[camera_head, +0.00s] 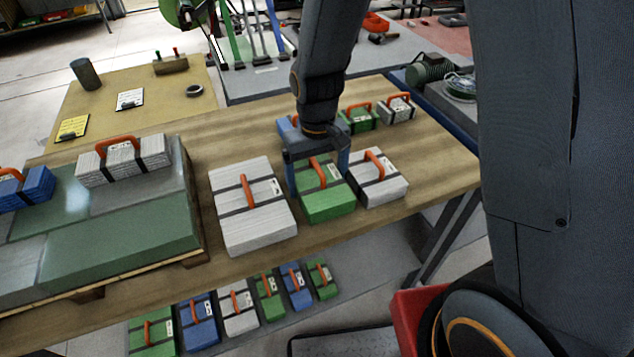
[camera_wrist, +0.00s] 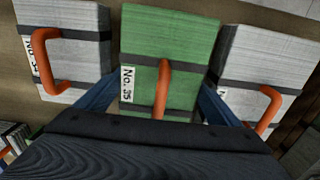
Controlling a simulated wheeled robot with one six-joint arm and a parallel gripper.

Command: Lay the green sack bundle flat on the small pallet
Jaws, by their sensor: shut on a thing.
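A green sack bundle (camera_head: 328,206) with an orange handle and dark straps is on the wooden table between two pale bundles. My gripper (camera_head: 318,172) is over it, with its blue fingers at the bundle's two sides, shut on it. In the wrist view the green bundle (camera_wrist: 165,38) shows a "No. 35" label between the fingers (camera_wrist: 157,103). It looks level; whether it touches the table cannot be told. A small wooden pallet (camera_head: 192,258) at the left carries grey-green stacks, with a white bundle (camera_head: 125,162) and a blue bundle (camera_head: 30,190) on top.
A large white bundle (camera_head: 250,215) lies between the green bundle and the pallet. A smaller white bundle (camera_head: 383,185) is close on the right. Small bundles (camera_head: 362,120) stand behind. Several more bundles (camera_head: 240,315) lie on a lower shelf. Bare tabletop (camera_head: 235,130) shows behind the large white bundle.

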